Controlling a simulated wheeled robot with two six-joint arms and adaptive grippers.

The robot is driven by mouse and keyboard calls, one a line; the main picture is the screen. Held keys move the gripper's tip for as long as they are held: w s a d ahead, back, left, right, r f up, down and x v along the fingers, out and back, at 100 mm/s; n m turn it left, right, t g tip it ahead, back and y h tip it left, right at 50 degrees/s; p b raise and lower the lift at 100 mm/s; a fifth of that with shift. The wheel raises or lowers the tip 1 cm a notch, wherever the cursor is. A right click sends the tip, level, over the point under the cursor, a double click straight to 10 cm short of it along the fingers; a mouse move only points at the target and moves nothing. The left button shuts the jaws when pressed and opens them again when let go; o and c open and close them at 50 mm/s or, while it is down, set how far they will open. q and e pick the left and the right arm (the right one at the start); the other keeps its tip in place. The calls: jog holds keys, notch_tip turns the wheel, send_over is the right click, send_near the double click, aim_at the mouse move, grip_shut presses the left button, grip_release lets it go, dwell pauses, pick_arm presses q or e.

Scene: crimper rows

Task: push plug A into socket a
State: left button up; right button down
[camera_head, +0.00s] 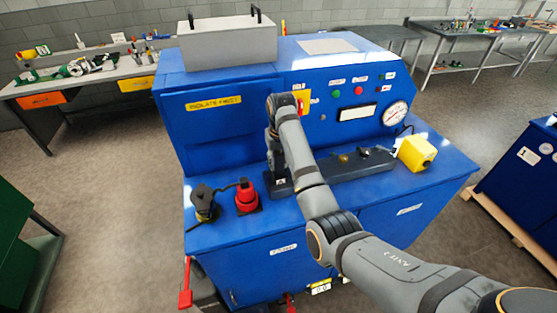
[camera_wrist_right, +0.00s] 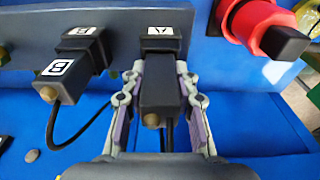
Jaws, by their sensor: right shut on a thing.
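My right gripper (camera_wrist_right: 160,85) is shut on plug A (camera_wrist_right: 158,92), a black block with a brass-coloured tip and a cable, held between the two fingers in the right wrist view. Just beyond it, a dark block (camera_wrist_right: 166,44) with a white letter label sits at the grey bar; I take it to be socket a. The plug lines up with this block and seems to meet it, but I cannot tell how deep it sits. In the head view the right gripper (camera_head: 278,165) points down at the bar's left end, and my arm hides part of it. My left gripper is not in view.
A second black plug marked B (camera_wrist_right: 62,80) with a cable is beside a labelled dark block (camera_wrist_right: 88,42). A red connector (camera_head: 246,198) and a black-and-yellow one (camera_head: 205,207) stand left of the gripper. A yellow box (camera_head: 416,153) stands right on the blue bench (camera_head: 440,176).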

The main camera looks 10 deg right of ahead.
jog(key=shift+f, duration=0.25)
jog(key=c, duration=1.2)
grip_release()
jog(key=shift+o, duration=1.3)
jog(key=shift+f, duration=0.1)
